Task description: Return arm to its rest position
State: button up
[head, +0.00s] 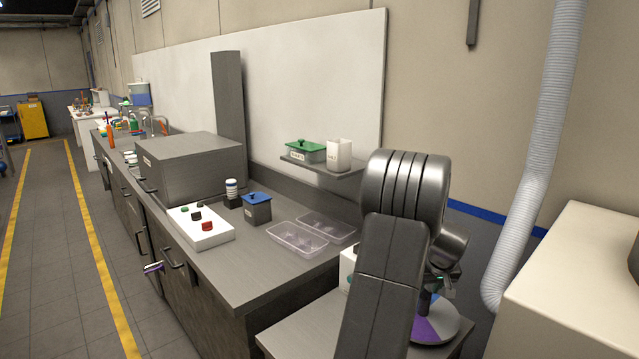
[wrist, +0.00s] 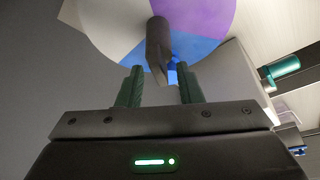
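My arm (head: 390,240) rises at the right of the head view, bent at a large dark joint. Its far end is mostly hidden behind my own links. In the wrist view my gripper (wrist: 159,68) has its two dark green fingers apart. A dark grey post (wrist: 158,42) shows between and beyond the fingertips; I cannot tell whether they touch it. Behind it is a round disc (wrist: 205,18) with purple, blue and pale sectors. The disc (head: 432,328) also shows in the head view, low behind my arm, partly hidden.
Two clear trays (head: 297,239) lie on the grey bench, with a blue-lidded box (head: 257,209) and a white control panel (head: 200,229) to their left. A shelf (head: 335,170) holds a green-lidded box (head: 306,151) and a white cup (head: 339,154). A pale cabinet (head: 575,270) stands close at right.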

jog(key=shift+a+m+h+p, duration=0.1)
jog(key=shift+m+h+p, duration=0.7)
jog(key=shift+m, duration=0.9)
jog(key=shift+f+m+g+h+p, duration=0.1)
jog(key=shift+m+g+h+p, duration=0.25)
jog(key=shift+m, duration=1.25)
jog(key=shift+a, duration=0.1)
